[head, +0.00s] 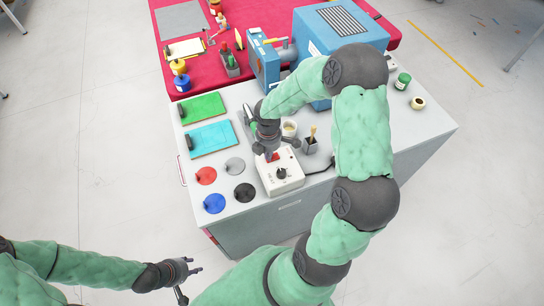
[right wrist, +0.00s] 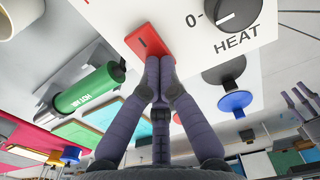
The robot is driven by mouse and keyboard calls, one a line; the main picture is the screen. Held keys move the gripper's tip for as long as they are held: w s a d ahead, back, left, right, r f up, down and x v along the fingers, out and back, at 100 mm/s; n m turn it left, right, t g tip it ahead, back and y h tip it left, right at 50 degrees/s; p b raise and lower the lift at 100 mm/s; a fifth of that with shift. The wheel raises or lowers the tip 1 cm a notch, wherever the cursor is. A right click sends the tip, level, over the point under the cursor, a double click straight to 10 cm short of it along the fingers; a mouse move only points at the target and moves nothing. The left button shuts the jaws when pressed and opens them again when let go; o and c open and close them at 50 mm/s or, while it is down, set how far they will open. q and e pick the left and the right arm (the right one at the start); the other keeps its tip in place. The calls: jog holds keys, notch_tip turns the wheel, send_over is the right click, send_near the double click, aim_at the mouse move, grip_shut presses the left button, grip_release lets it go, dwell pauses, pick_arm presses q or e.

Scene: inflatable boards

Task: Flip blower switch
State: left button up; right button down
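A white control box (head: 282,176) with a dark knob stands on the grey cabinet top in the head view. Its red rocker switch (right wrist: 148,40) shows close up in the right wrist view, beside a dark knob (right wrist: 238,12) marked "0" and "HEAT". My right gripper (right wrist: 160,72) has its fingers together with nothing seen between them. Its tips are right at the lower edge of the red switch; I cannot tell whether they touch it. In the head view the right gripper (head: 270,152) partly hides the switch. My left gripper (head: 192,278) is open and empty, left of the cabinet.
Cups, green and cyan boards (head: 212,138) and several coloured discs (head: 206,176) share the grey top (head: 240,208). A blue machine (head: 325,35) stands behind. A red-covered table (head: 160,60) adjoins at the back.

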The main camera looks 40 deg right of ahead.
jog(key=shift+r+p, duration=2.9)
jog(key=shift+r, duration=0.55)
pick_arm(q)
notch_tip(320, 180, up, 6)
jog(key=shift+f, duration=0.1)
jog(key=shift+s, duration=0.1)
pick_arm(e)
jog(key=shift+s+f, duration=0.1)
